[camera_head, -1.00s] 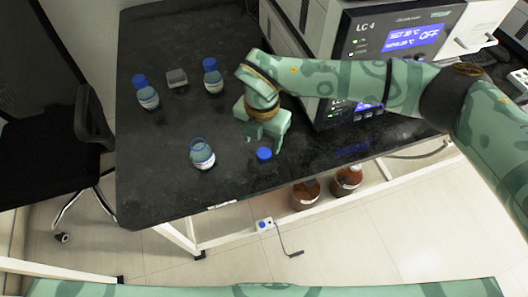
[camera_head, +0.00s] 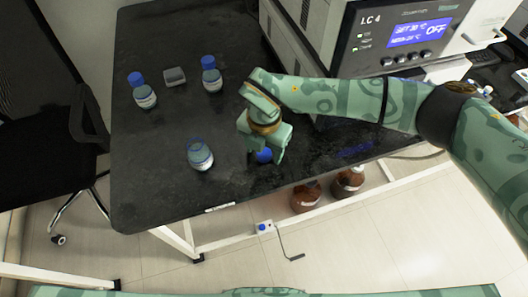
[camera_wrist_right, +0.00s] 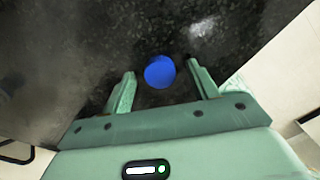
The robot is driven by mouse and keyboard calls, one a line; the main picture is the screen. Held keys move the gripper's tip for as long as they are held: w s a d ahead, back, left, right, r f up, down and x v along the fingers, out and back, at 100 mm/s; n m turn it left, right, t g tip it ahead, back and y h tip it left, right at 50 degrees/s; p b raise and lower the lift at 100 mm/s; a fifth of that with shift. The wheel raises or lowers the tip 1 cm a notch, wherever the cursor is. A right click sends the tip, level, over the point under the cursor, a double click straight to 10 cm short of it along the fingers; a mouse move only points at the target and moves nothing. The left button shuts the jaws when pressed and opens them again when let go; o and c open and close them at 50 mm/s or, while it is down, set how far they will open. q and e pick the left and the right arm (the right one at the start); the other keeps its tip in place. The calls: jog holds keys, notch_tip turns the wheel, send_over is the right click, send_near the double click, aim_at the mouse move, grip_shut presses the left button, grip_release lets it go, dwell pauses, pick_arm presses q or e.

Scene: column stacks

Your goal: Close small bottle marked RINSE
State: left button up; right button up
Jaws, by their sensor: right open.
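A small open bottle (camera_head: 200,155) with a white label and no cap stands on the black bench; its label is too small to read. A loose blue cap (camera_head: 264,156) lies on the bench to its right. My right gripper (camera_head: 264,157) is over this cap. In the right wrist view the blue cap (camera_wrist_right: 160,72) lies between the two spread fingers of the gripper (camera_wrist_right: 162,88), with a gap on each side. The fingers are open and empty. My left gripper is not in view.
Two blue-capped bottles (camera_head: 144,92) (camera_head: 211,75) and a small grey block (camera_head: 174,76) stand farther back on the bench (camera_head: 150,180). The LC 4 instrument (camera_head: 400,40) is at the right. Brown bottles (camera_head: 305,196) are below the bench.

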aim_at(264, 153)
jog(key=c, duration=1)
jog(key=shift+c, duration=0.2)
jog(key=shift+r, duration=0.1)
